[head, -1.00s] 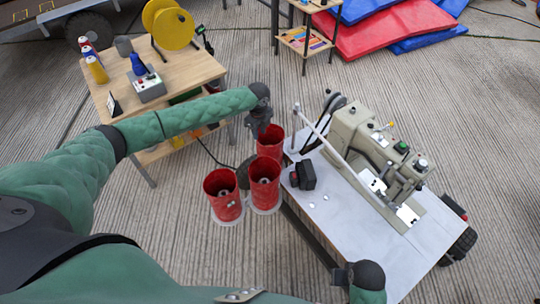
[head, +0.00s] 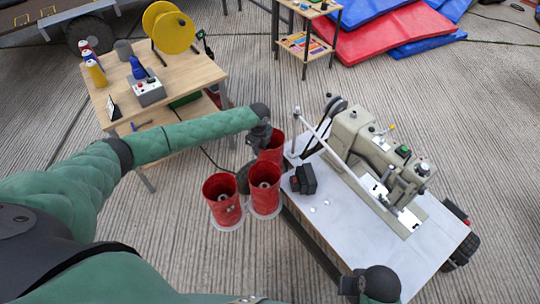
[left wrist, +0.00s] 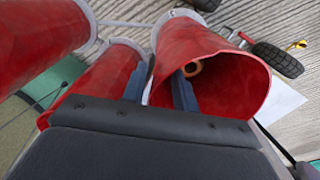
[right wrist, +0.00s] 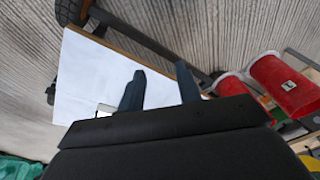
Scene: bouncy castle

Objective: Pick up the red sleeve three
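Three red sleeves stand clustered at the machine table's left edge: a left one (head: 222,201), a front one (head: 265,199) and a far one (head: 274,154). I cannot read which is number three. My left gripper (head: 262,143) is at the far sleeve's rim. In the left wrist view the gripper (left wrist: 158,85) has its fingers apart, one inside that sleeve (left wrist: 235,85) and one outside, with the wall between them; firm contact is not clear. My right gripper (right wrist: 160,88) is open and empty above the white table. A labelled red sleeve (right wrist: 285,88) shows in the right wrist view.
The sewing machine (head: 365,145) stands on the white table (head: 345,225), with a small black block (head: 303,180) near the sleeves. A wooden table (head: 190,75) with bottles, a control box and a yellow reel is at the left. Mats (head: 385,30) lie at the back.

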